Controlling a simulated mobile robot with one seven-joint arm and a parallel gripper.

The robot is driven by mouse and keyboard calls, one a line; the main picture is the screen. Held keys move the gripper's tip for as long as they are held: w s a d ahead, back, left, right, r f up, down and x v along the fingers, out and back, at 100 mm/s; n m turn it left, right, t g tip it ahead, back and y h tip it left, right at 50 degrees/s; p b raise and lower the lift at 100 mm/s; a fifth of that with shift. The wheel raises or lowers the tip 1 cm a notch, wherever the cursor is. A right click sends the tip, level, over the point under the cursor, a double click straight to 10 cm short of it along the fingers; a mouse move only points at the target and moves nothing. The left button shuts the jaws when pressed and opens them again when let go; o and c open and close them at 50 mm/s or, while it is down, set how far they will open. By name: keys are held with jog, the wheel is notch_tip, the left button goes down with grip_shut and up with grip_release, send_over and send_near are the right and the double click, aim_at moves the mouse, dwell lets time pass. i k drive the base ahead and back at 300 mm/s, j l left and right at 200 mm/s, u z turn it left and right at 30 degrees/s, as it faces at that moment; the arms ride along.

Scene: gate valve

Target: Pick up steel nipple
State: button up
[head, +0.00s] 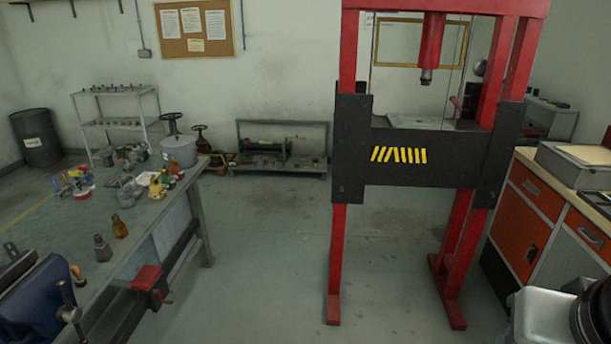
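I cannot pick out the steel nipple for certain in the head view. Small grey metal parts stand on the light shelf rack (120,124) at the back left, too small to tell apart. A cluster of small items, including a grey metal part (131,191), lies on the left workbench (70,235). A small grey bottle-like thing (103,248) and an amber bottle (119,227) stand nearer on the same bench.
A red press frame (431,180) stands centre right. An orange-drawered cabinet (537,199) is at the right. A blue vise (40,295) sits at the near left. A low rack (283,165) stands by the back wall. The floor between bench and press is clear.

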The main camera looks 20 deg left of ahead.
aim_at(102, 249)
jog(key=u, duration=2.3)
jog(key=i+l+u, duration=0.25)
jog(key=i+l, duration=0.15)
jog(key=i, duration=0.55)
jog(key=i+l+u, duration=0.2)
jog(key=i+l, duration=0.4)
jog(key=i, duration=0.3)
jog(key=i+l+u, duration=0.25)
jog(key=i+l, duration=0.5)
jog(key=i, duration=0.15)
